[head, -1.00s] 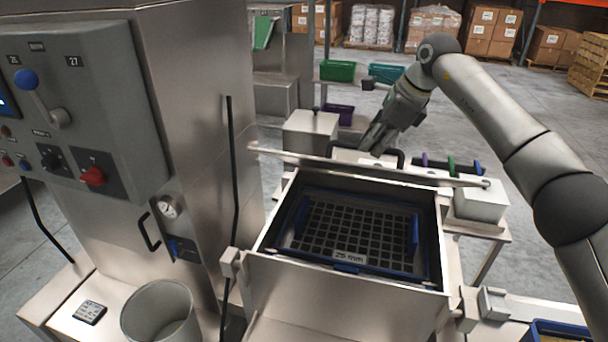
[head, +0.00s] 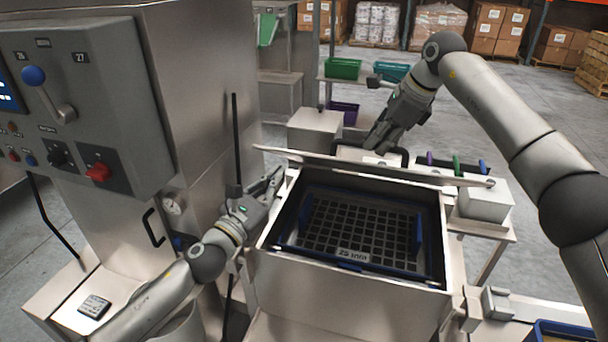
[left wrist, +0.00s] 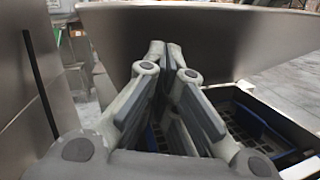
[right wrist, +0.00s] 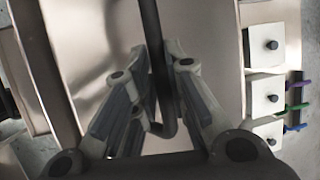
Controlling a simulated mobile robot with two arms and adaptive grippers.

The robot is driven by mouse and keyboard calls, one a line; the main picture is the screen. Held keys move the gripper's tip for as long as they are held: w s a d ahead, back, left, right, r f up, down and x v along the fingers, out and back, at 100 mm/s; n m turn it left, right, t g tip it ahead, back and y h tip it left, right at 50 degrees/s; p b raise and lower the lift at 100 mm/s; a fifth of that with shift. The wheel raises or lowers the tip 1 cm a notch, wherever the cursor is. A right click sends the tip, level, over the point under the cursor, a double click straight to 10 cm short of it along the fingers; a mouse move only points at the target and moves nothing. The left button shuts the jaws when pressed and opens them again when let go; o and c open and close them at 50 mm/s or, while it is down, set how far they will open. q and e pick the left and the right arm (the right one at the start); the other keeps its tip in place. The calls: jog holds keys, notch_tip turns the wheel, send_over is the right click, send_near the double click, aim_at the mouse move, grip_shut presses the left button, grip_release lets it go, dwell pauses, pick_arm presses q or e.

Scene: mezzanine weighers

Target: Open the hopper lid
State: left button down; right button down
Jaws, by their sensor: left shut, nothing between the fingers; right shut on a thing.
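The hopper lid (head: 330,160) is raised and stands nearly edge-on to the head camera above the open hopper (head: 345,290). My right gripper (head: 378,143) is behind the lid, shut on its black handle; the handle (right wrist: 152,50) runs between the fingers in the right wrist view. My left gripper (head: 272,183) is shut and empty at the hopper's left rear corner, close to the lid's left end. In the left wrist view its fingertips (left wrist: 172,55) appear in front of the lid's broad face (left wrist: 215,35); I cannot tell whether they touch it.
A dark sieve grid with a blue frame (head: 300,235) lies inside the hopper. A steel cabinet with a control box (head: 80,110) stands close at the left. White boxes (head: 485,203) and coloured-handled tools (head: 455,168) stand behind at the right.

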jog(key=shift+w+d+f, duration=0.1)
jog(key=shift+d+f, duration=0.15)
jog(key=shift+f, duration=0.05)
pick_arm(q)
jog(key=s+d+f+n+y, duration=0.1)
jog(key=s, duration=0.3)
jog(key=s+d+n+y, duration=0.1)
jog(key=s+n+y, duration=0.1)
jog(key=s, duration=0.2)
jog(key=s+d+f+n+t+y, duration=0.1)
jog(key=s+d+n, duration=0.1)
jog(key=s, duration=0.2)
jog(key=shift+s+f+y, duration=0.2)
jog(key=shift+f+y, duration=0.1)
jog(key=r+x, duration=0.2)
jog(key=x, duration=1)
jog(key=shift+r+n, duration=0.3)
jog(key=shift+r, duration=0.15)
jog(key=shift+w, duration=0.15)
